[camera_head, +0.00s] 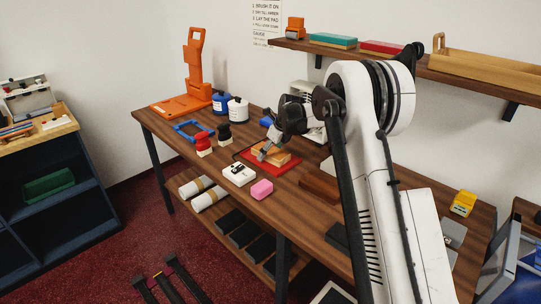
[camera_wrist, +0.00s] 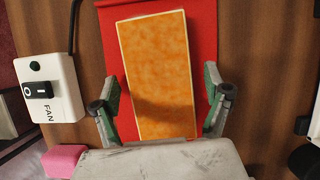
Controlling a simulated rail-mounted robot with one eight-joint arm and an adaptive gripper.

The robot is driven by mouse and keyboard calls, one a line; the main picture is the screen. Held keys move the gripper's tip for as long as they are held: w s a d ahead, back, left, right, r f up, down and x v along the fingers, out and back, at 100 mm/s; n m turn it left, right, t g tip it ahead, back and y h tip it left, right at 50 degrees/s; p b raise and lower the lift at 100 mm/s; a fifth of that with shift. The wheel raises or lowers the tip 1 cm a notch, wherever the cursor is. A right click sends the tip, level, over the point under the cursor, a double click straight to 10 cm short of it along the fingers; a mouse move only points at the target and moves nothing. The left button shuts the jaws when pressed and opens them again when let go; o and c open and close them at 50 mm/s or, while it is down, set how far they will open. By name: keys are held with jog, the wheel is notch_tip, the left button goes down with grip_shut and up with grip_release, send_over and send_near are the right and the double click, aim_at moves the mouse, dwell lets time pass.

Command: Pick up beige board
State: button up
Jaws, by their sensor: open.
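The board (camera_wrist: 157,60) lies flat on a red mat (camera_wrist: 204,45) in the wrist view. Its top looks mottled orange with a pale beige edge, and a shadow falls across its lower half. In the head view the board (camera_head: 284,158) looks tan and lies on the red mat near the counter's middle. My gripper (camera_wrist: 161,85) is open, with one finger beyond each long side of the board. A gap shows between each finger and the board. In the head view my gripper (camera_head: 265,154) is over the board and hides part of it.
A white FAN switch box (camera_wrist: 48,88) stands left of the mat. A pink block (camera_head: 262,188) is close by at the front. Red-and-black stamps (camera_head: 203,146), blue and white jars (camera_head: 237,109) and a dark brown block (camera_head: 319,189) stand around. A shelf (camera_head: 345,54) runs above the counter.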

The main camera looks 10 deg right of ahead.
aim_at(270, 151)
jog(key=c, duration=1.4)
jog(key=shift+r, duration=0.15)
notch_tip(270, 151, up, 4)
jog(key=shift+s+a+r, duration=0.1)
jog(key=shift+a+r, duration=0.05)
jog(key=s+a+r, duration=0.2)
jog(key=a, duration=0.1)
jog(key=s+a+r, duration=0.2)
jog(key=a, duration=0.1)
jog(key=s+a+r, duration=0.2)
jog(key=a, duration=0.1)
jog(key=shift+s+a+r, duration=0.1)
jog(key=shift+a+r, duration=0.1)
jog(key=shift+r, duration=0.05)
